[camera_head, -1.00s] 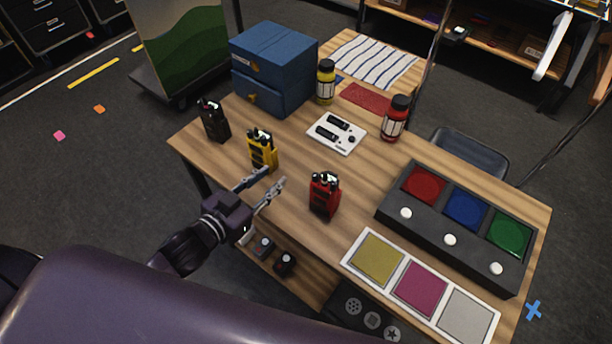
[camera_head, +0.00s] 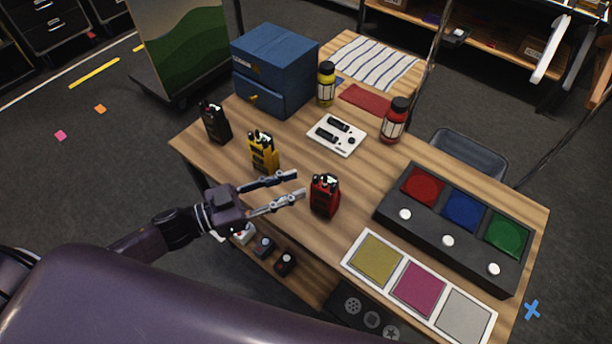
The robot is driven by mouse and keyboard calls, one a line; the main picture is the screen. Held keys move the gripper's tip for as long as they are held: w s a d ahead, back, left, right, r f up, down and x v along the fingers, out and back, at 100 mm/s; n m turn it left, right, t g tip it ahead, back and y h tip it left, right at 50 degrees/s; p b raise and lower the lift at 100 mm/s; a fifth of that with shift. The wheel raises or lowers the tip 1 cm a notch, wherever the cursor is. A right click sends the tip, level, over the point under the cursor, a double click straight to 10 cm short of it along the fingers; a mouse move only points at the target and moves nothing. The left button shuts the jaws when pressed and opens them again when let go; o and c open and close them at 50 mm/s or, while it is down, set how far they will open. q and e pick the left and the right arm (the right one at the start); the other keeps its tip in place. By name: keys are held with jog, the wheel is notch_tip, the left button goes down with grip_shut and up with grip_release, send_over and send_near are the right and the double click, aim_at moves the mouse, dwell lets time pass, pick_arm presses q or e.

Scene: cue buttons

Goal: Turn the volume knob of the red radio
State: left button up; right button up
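The red radio (camera_head: 325,196) stands upright on the wooden table, near its front edge, with dark knobs and a light part on its top. The knobs are too small to tell apart. My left gripper (camera_head: 300,184) is open and empty, its two fingers pointing right toward the red radio. The fingertips are just left of the radio, with a small gap showing. My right gripper is not in view.
A yellow radio (camera_head: 263,152) and a black radio (camera_head: 214,121) stand behind my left gripper. A button box (camera_head: 420,218) and a colour card strip (camera_head: 398,268) lie to the right. A blue cabinet (camera_head: 270,68), yellow bottle (camera_head: 326,84) and red bottle (camera_head: 395,121) stand further back.

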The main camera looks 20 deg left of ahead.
aim_at(316, 179)
pick_arm(q)
jog(key=p+x, duration=0.1)
jog(key=x, duration=0.3)
jog(key=shift+w, duration=0.1)
grip_shut()
